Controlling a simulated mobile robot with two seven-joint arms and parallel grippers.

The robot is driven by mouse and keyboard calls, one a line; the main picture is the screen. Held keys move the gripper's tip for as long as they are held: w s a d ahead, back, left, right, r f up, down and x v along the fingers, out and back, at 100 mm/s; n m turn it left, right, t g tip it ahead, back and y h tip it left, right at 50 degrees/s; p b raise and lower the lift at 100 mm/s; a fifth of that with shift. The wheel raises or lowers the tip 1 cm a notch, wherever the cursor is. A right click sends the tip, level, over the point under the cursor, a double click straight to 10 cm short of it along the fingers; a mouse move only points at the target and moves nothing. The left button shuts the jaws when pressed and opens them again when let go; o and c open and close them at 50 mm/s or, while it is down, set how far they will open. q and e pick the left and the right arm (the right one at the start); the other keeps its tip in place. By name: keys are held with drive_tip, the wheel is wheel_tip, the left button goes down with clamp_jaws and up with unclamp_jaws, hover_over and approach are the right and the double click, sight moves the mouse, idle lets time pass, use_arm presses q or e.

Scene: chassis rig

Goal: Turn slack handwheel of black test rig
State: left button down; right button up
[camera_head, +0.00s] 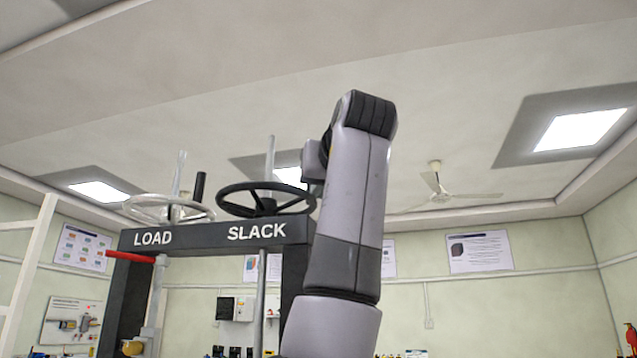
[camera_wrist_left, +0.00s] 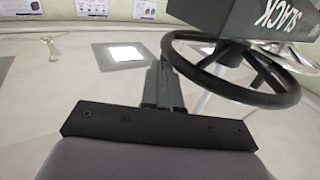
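The slack handwheel (camera_head: 266,212) is a black spoked wheel above the beam lettered SLACK on the black test rig (camera_head: 205,236). An upright black handle (camera_head: 200,187) stands at its left side. My left arm rises in front of its right edge; the left gripper (camera_head: 312,168) is mostly hidden behind that arm. In the left wrist view the gripper's fingers (camera_wrist_left: 163,85) lie close together with nothing visible between them. They point toward the wheel's rim (camera_wrist_left: 208,78) and end beside it; I cannot tell whether they touch. My right gripper is not in view.
A pale load handwheel (camera_head: 168,209) is on the left of the beam, above the word LOAD. A red bar (camera_head: 130,257) sticks out below it. A white frame post (camera_head: 30,270) stands at the far left. Space right of my arm looks open.

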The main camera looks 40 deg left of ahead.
use_arm(q)
drive_tip(key=shift+w+a+n+g+y, duration=0.6)
drive_tip(key=shift+w+a+n+g, duration=0.2)
drive_tip(key=shift+w+g, duration=0.3)
drive_tip(key=shift+w+a+r, duration=0.1)
drive_tip(key=shift+a, duration=0.05)
idle(0.4)
